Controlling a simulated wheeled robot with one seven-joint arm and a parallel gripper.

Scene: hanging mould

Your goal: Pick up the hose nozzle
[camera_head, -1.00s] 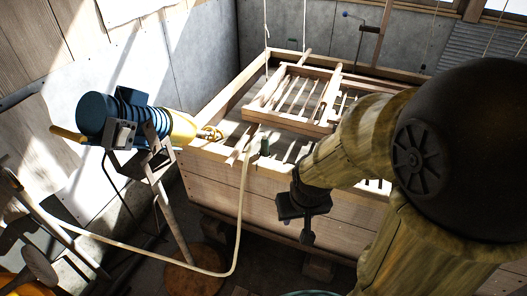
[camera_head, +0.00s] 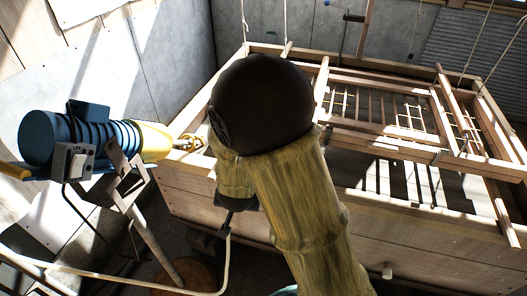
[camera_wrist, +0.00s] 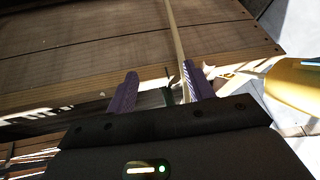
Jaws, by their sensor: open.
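The hose nozzle (camera_wrist: 168,96) looks like a small dark green piece in the wrist view, at the wooden vat's edge. It lies between the two purple fingers of my gripper (camera_wrist: 160,72), nearer the right one. The fingers are apart and not closed on it. The pale hose (camera_wrist: 177,35) runs past the right finger; its lower loop shows in the head view (camera_head: 226,262). In the head view my arm hides the nozzle and the fingertips. I cannot tell how far the fingers are from the nozzle in depth.
The wooden vat (camera_head: 400,228) with a hanging lattice frame (camera_head: 375,140) fills the right. A blue and yellow motor (camera_head: 95,135) on a metal stand is at left, near my arm. Its yellow end shows close by in the wrist view (camera_wrist: 293,85). Cords hang above.

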